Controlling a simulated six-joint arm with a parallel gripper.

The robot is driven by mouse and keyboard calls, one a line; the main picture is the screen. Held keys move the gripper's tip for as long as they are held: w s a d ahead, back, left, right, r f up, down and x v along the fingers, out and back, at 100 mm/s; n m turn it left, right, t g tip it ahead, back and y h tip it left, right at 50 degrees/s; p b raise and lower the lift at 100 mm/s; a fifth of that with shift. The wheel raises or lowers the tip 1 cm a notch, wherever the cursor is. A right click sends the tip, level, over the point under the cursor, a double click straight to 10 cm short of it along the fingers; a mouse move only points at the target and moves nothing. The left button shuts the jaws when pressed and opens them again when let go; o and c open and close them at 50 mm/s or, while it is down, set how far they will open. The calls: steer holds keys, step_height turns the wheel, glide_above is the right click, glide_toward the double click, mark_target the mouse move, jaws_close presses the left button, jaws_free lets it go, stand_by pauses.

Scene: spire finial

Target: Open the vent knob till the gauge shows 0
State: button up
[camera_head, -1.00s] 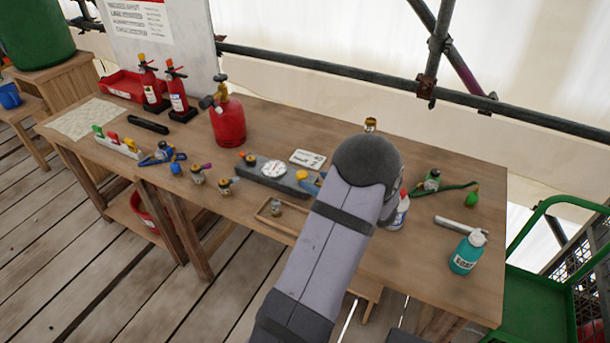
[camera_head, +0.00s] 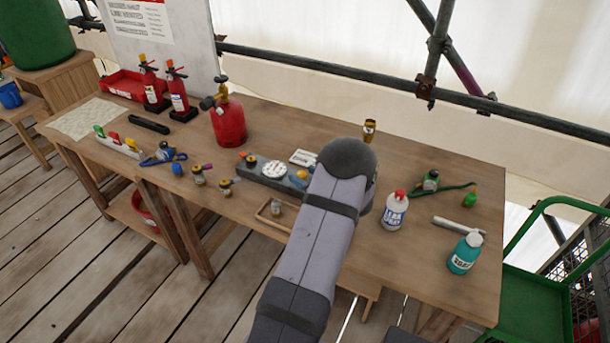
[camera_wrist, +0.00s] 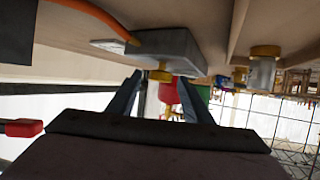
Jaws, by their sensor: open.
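A grey block (camera_head: 264,179) with a round white gauge (camera_head: 273,170) lies on the workbench; the gauge reading is too small to make out. A yellow knob (camera_head: 301,175) sits at the block's right end, beside my arm. In the wrist view, which looks upside down, the grey block (camera_wrist: 175,47) has a yellow knob (camera_wrist: 160,75) on it. My gripper (camera_wrist: 160,98) is open, with its two fingers apart, and the knob appears between and beyond them. I cannot tell whether the fingers touch it. My arm hides the gripper in the head view.
A red gas cylinder (camera_head: 229,124) stands behind the block's left end. A small wooden tray (camera_head: 262,213) lies in front. A small white card (camera_head: 303,157) lies behind the block.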

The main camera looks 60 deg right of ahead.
steer(key=c, duration=1.1)
steer(key=shift+o, duration=0.2)
steer(key=shift+d+r, duration=0.1)
steer(key=shift+n+t+y+p, duration=0.3)
steer(key=shift+n+t+y, duration=0.1)
steer(key=shift+n, duration=0.1)
steer(key=shift+d+n+t+y, duration=0.2)
steer(key=shift+n+t+y, duration=0.2)
steer(key=shift+n+y, duration=0.8)
steer(key=o, duration=1.1)
steer(key=shift+s, duration=0.1)
steer(key=shift+c, duration=0.2)
